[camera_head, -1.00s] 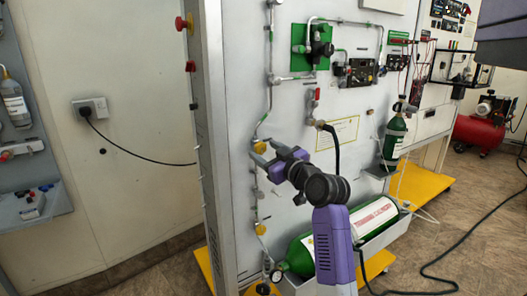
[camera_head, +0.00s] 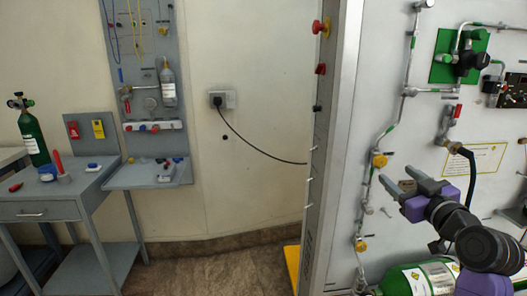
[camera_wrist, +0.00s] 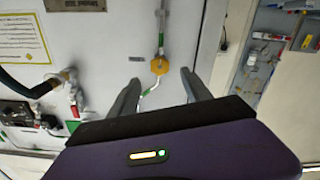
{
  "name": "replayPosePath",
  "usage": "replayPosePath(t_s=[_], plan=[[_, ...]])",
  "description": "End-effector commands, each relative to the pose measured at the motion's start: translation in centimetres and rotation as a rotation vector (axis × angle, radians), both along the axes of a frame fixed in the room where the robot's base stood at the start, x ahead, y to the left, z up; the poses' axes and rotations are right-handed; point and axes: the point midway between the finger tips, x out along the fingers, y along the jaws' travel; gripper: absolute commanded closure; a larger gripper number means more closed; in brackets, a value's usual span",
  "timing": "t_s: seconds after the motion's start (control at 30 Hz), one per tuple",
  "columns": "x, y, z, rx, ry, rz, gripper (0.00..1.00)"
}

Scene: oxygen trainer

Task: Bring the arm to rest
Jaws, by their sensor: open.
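My gripper (camera_head: 404,183) is at the right of the head view, in front of the grey panel (camera_head: 425,150). Its two fingers are apart with nothing between them. A yellow valve knob (camera_head: 379,160) on the panel's pipe lies just left of the fingertips in the head view. In the wrist view the same panel fills the left and middle, and a yellow knob (camera_wrist: 160,66) shows beyond the gap between the fingers (camera_wrist: 160,92). I cannot tell the exact distance from the fingertips to the panel.
A green cylinder (camera_head: 420,280) lies low under my arm. The panel's edge post (camera_head: 331,150) has red buttons. A grey trolley (camera_head: 60,212) with a green bottle (camera_head: 33,136) and a wall board (camera_head: 145,60) stand at left. The floor between is clear.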

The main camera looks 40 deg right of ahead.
Motion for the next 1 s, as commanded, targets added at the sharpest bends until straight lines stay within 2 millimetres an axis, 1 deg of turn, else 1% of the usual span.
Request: replayPosePath(t_s=[0.17, 0.27, 0.37, 0.4, 0.47, 0.57, 0.67, 0.77, 0.87, 0.9, 0.97, 1.0], plan=[[0.0, -0.1, 0.2, 0.011, -0.015, -0.002, 0.43], [-0.5, -0.7, 1.3, 0.019, -0.075, -0.033, 0.43], [-1.5, -1.4, 3.5, 0.005, -0.166, -0.083, 0.43], [-2.0, -1.4, 3.8, 0.003, -0.199, -0.105, 0.43], [-2.5, -1.0, 3.6, 0.006, -0.240, -0.130, 0.43], [-2.8, 0.5, 2.8, 0.017, -0.283, -0.145, 0.43], [-2.9, 2.5, 1.5, 0.031, -0.310, -0.145, 0.43], [-3.0, 5.3, -0.1, 0.049, -0.326, -0.130, 0.43], [-3.1, 8.8, -1.9, 0.071, -0.332, -0.102, 0.43], [-3.3, 10.4, -2.6, 0.080, -0.331, -0.086, 0.43], [-3.6, 12.7, -3.6, 0.093, -0.329, -0.060, 0.43], [-3.8, 14.3, -4.3, 0.103, -0.324, -0.041, 0.43]])
